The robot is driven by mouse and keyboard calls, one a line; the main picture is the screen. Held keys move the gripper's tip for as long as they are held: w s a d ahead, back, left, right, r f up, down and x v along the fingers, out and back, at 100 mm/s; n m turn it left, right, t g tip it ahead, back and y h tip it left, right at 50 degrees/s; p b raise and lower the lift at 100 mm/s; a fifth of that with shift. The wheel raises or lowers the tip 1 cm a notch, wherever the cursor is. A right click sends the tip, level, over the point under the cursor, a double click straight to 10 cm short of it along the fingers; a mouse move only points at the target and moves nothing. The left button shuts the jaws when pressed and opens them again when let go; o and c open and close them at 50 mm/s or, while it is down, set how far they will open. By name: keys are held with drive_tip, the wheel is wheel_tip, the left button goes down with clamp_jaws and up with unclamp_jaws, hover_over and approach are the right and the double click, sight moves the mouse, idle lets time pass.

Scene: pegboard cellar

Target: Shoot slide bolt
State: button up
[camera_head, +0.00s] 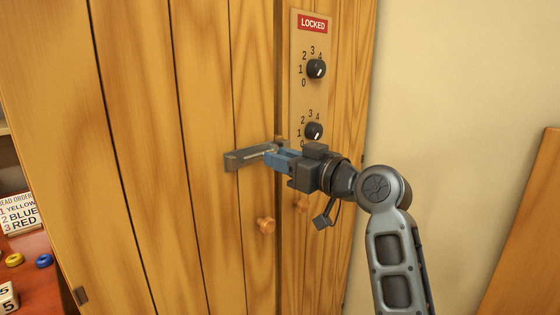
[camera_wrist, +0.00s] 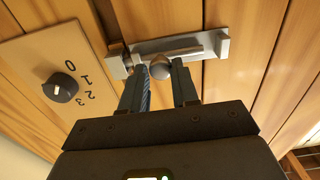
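The grey metal slide bolt (camera_head: 243,157) is mounted across the wooden cabinet doors, beside the dial panel. In the wrist view, its plate and rod (camera_wrist: 180,46) show with a round knob (camera_wrist: 160,70). A bracket (camera_wrist: 116,66) stands at the dial side; I cannot tell whether the rod reaches into it. My gripper (camera_head: 270,155) is at the bolt in the head view, hiding its right part. In the wrist view, my gripper's two fingers (camera_wrist: 160,74) are apart, one on each side of the knob, very close to it. I see no clear grip on it.
A panel (camera_head: 299,100) has a red LOCKED sign (camera_head: 312,25) and two dials, upper (camera_head: 316,69) and lower (camera_head: 313,131). Two round wooden door knobs (camera_head: 266,225) sit below the bolt. A red surface with small rings (camera_head: 45,261) and an order sign (camera_head: 18,213) is at left.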

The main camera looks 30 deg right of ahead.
drive_tip(key=o, duration=0.4)
drive_tip(key=shift+d, duration=0.2)
drive_tip(key=shift+o, duration=0.2)
drive_tip(key=v, duration=0.7)
drive_tip(key=shift+s+b, duration=0.3)
drive_tip(key=shift+b, duration=0.15)
drive_tip(key=shift+d, duration=0.1)
drive_tip(key=s+a+f+m+g+h, duration=0.2)
drive_tip(key=s+f+m+h, duration=0.3)
drive_tip(key=s+f, duration=1.4)
drive_tip(key=s+a, duration=0.2)
drive_tip(key=s, duration=1)
drive_tip(key=s+a+f+n+p, duration=0.1)
drive_tip(key=s+a, duration=0.2)
drive_tip(key=s, duration=0.8)
drive_tip(key=shift+s+a+f+h+p, duration=0.2)
drive_tip(key=shift+s+a+h+p, duration=0.1)
drive_tip(key=shift+s, duration=0.1)
